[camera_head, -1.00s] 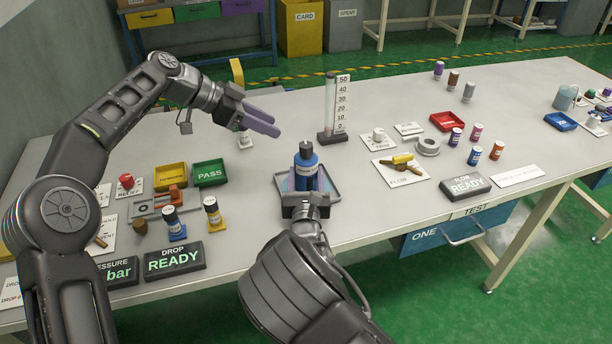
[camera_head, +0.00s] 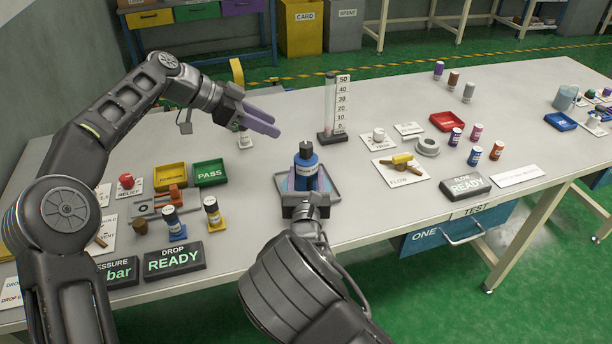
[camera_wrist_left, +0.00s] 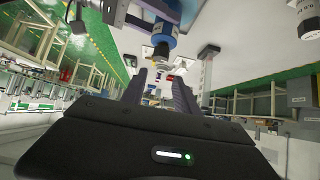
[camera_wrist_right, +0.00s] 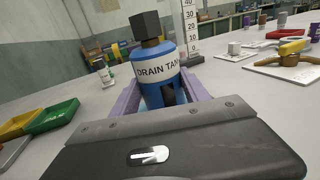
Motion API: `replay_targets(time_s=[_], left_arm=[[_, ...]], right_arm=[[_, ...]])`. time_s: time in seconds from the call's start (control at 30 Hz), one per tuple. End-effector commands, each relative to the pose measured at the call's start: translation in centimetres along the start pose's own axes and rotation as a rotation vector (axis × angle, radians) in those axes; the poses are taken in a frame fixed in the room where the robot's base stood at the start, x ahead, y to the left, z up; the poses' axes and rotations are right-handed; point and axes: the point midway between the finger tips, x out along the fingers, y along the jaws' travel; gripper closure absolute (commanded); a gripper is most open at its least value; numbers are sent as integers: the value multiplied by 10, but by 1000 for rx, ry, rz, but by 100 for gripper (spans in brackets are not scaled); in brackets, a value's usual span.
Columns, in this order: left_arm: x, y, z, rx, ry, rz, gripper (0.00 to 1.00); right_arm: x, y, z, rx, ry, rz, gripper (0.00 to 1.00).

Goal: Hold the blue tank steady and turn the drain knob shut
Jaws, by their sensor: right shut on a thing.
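The blue tank (camera_head: 306,170) stands upright in a shallow grey tray (camera_head: 333,196) near the table's front edge. The right wrist view shows its white DRAIN TANK label (camera_wrist_right: 157,67) and a dark, faceted drain knob (camera_wrist_right: 146,25) on top. My right gripper (camera_head: 306,184) is shut on the tank's body from the front, one purple finger along each side. My left gripper (camera_head: 275,125) is open and empty, up and to the left of the tank, fingers pointing right. In the left wrist view the tank (camera_wrist_left: 165,31) appears upside down beyond the left fingertips, apart from them.
A graduated column (camera_head: 332,108) stands just behind the tank. A FLOW card with a yellow-handled valve (camera_head: 402,162) lies to the right. DROP READY (camera_head: 174,259) sits at the front edge.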

Motion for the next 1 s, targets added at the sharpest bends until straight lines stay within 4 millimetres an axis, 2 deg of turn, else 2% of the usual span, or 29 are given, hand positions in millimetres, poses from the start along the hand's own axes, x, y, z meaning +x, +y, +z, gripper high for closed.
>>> replay_targets(time_s=[0.03, 0.2, 0.33, 0.4, 0.57, 0.73, 1.0], left_arm=[[0, 0, 0, 0, 0, 0, 63], [-9, -2, -3, 6, -2, -17, 49], [-18, 8, 0, -8, -14, -14, 48], [-17, 18, -2, -81, 6, -4, 48], [-10, 35, -4, -505, 83, 12, 48], [-3, 44, -3, -1071, 169, 45, 48], [6, 47, 10, -2000, 298, 148, 48]], right_arm=[[0, 0, 0, 0, 0, 0, 100], [0, 0, 0, 0, 0, 0, 100], [0, 0, 0, 0, 0, 0, 100], [0, 0, 0, 0, 0, 0, 100], [0, 0, 0, 0, 0, 0, 100], [0, 0, 0, 0, 0, 0, 100], [0, 0, 0, 0, 0, 0, 100]])
